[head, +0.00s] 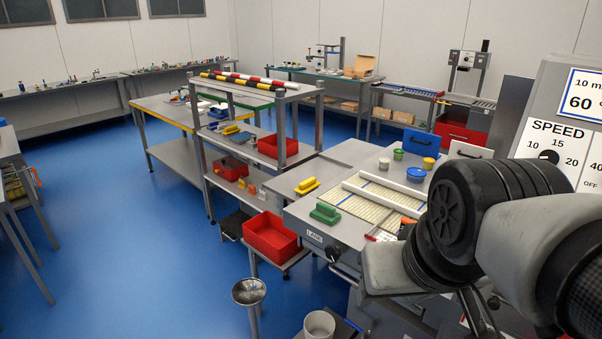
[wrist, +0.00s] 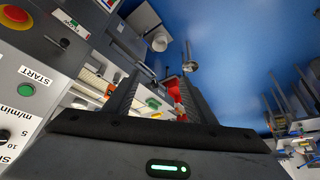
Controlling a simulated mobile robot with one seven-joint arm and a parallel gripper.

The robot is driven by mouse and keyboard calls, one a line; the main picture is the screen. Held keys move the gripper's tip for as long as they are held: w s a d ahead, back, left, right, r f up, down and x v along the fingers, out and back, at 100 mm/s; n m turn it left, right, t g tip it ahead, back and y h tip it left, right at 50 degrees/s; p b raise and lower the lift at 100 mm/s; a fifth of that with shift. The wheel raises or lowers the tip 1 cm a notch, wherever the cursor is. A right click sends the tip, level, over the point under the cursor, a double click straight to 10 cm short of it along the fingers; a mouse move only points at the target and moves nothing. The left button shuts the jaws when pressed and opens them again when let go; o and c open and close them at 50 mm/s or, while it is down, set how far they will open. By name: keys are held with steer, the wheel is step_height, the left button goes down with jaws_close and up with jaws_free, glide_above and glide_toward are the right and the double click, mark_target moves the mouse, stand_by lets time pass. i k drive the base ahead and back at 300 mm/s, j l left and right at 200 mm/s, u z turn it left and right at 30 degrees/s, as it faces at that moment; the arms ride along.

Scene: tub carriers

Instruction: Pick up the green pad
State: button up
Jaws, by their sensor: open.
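The green pad (head: 325,213) is a small block with a raised grip. It sits on the front left corner of the grey lane table (head: 306,212), left of the ribbed cream strip. In the wrist view a green piece (wrist: 153,103), which looks like this pad, shows between the fingers but farther off. My gripper (wrist: 160,80) is open, with two dark fingers apart and nothing held. In the head view my arm covers the right side of the table, and the fingertips are hard to make out.
A yellow pad (head: 307,187) lies behind the green one. A white bar (head: 383,195) crosses the cream strip. Small jars and a blue-lidded tub (head: 416,174) stand behind. A red tub (head: 270,252) sits lower left on a shelf. Blue floor is free at left.

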mark_target(326, 213)
steer(key=z, duration=3.05)
steer(key=u, duration=3.1)
steer(key=i+j+z, duration=0.1)
steer(key=z, duration=0.4)
steer(key=i+j+z, duration=0.1)
steer(key=j+z, duration=0.15)
steer(key=z, duration=0.2)
steer(key=i+j+z, duration=0.25)
steer(key=j, duration=0.25)
steer(key=j+z, duration=0.25)
steer(key=j, duration=0.3)
